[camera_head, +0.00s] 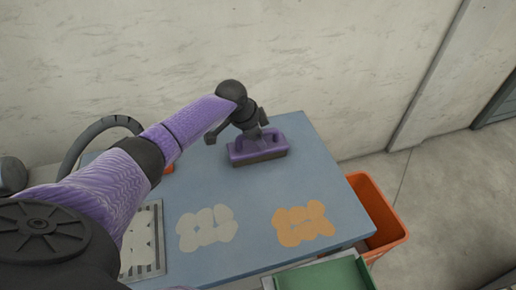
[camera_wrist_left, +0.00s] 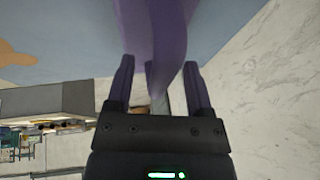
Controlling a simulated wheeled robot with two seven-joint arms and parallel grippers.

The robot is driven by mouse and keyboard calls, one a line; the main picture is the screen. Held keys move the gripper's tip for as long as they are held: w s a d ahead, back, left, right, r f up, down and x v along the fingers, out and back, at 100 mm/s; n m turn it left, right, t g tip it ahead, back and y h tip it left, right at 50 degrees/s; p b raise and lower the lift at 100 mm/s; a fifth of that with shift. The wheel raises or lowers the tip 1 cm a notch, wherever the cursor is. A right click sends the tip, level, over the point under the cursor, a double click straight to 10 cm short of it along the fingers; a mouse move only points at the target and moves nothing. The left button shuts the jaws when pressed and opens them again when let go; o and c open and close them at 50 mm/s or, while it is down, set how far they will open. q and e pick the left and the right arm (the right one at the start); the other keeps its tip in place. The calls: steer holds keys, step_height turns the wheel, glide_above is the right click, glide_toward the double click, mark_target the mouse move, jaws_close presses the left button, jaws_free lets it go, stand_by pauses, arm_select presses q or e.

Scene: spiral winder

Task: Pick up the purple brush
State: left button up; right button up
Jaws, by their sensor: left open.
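The purple brush (camera_head: 258,150) stands on the blue table near its back right edge, with its dark base down and its handle up. My left gripper (camera_head: 238,129) is right over it, with the jaws apart. In the left wrist view, my left gripper (camera_wrist_left: 160,82) has one finger on each side of the purple brush handle (camera_wrist_left: 150,40). Whether the fingers touch the handle cannot be told. The brush is close to the camera and partly cut off at the top. My right gripper is not in view.
The blue table (camera_head: 260,195) bears a whitish patch cluster (camera_head: 207,228) and an orange one (camera_head: 303,223). A pale slotted panel (camera_head: 150,245) lies at the left. An orange bin (camera_head: 385,215) and a green tray (camera_head: 325,275) are at the right and front. A wall (camera_head: 330,50) stands behind.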

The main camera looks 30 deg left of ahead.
arm_select(q)
steer(key=shift+f, duration=0.25)
jaws_close()
stand_by(0.4)
stand_by(1.1)
